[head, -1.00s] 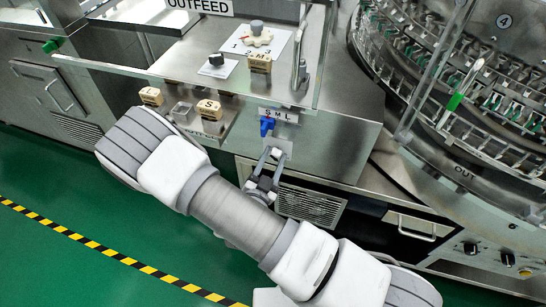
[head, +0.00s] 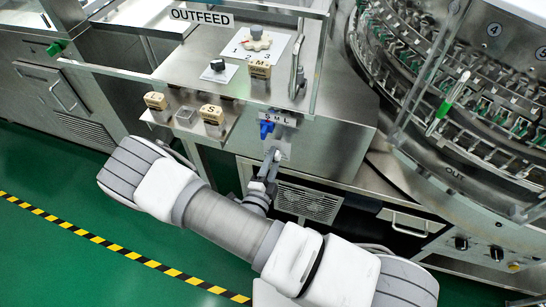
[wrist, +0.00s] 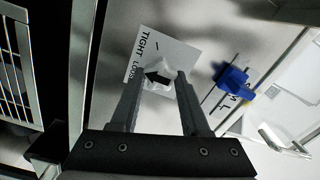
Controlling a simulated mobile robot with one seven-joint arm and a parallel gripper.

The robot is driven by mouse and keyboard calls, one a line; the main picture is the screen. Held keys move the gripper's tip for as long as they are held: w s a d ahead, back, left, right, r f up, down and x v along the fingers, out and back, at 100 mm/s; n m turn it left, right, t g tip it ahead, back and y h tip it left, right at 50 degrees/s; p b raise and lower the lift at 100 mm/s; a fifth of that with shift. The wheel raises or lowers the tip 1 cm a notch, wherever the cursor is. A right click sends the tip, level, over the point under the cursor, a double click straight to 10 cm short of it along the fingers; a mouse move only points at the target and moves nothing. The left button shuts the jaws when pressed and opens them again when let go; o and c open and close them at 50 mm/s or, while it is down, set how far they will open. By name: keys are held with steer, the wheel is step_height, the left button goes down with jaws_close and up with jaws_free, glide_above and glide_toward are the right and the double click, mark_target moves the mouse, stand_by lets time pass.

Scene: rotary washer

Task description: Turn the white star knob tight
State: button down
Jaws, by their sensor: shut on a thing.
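The white star knob (wrist: 160,76) sits on a white plate (wrist: 163,54) marked TIGHT and LOOSE on a grey metal panel. A black arrow on the knob points left in the wrist view, towards the LOOSE lettering. My gripper (wrist: 159,74) is shut on the knob, one finger on each side of it. The fingers partly cover the knob and the plate. In the head view, my gripper (head: 272,155) reaches the front panel just below the blue lever, and the knob is mostly hidden there.
The blue lever (head: 266,129) with S M L marks is close beside the knob; it also shows in the wrist view (wrist: 233,78). A shelf with beige blocks (head: 211,114) juts out at left. A clear guard and another off-white knob (head: 259,39) are above.

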steer(key=m+p, duration=0.2)
steer(key=m, duration=0.9)
steer(key=shift+f, duration=0.15)
steer(key=shift+m, duration=0.5)
steer(key=shift+c, duration=1.9)
jaws_free()
steer(key=p+v, duration=0.1)
steer(key=v, duration=1.6)
steer(key=shift+s, duration=0.25)
steer(key=shift+a, duration=0.1)
